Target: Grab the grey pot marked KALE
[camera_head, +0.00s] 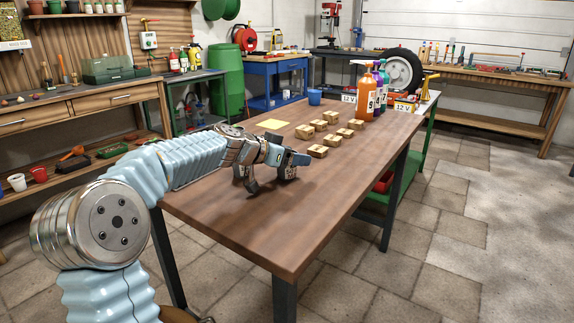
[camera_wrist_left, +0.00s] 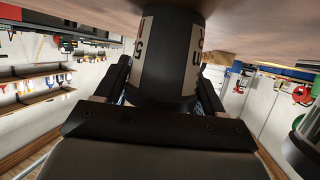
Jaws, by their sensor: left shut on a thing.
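A dark grey pot with a white label (camera_wrist_left: 165,62) is between the two fingers of my left gripper (camera_wrist_left: 165,85) in the left wrist view. Only parts of its dark letters show, so I cannot read the whole word. In the head view my left gripper (camera_head: 272,176) is low over the near left part of the brown table, shut on this pot (camera_head: 288,173), which is partly covered by a finger. Another dark grey object (camera_wrist_left: 303,140), perhaps a second pot, shows at the right edge of the wrist view. My right gripper is not in view.
The brown table (camera_head: 330,200) is clear at its near right. Spray bottles, one orange (camera_head: 368,100), stand at the far right end. A wooden workbench (camera_head: 80,100) stands at the left.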

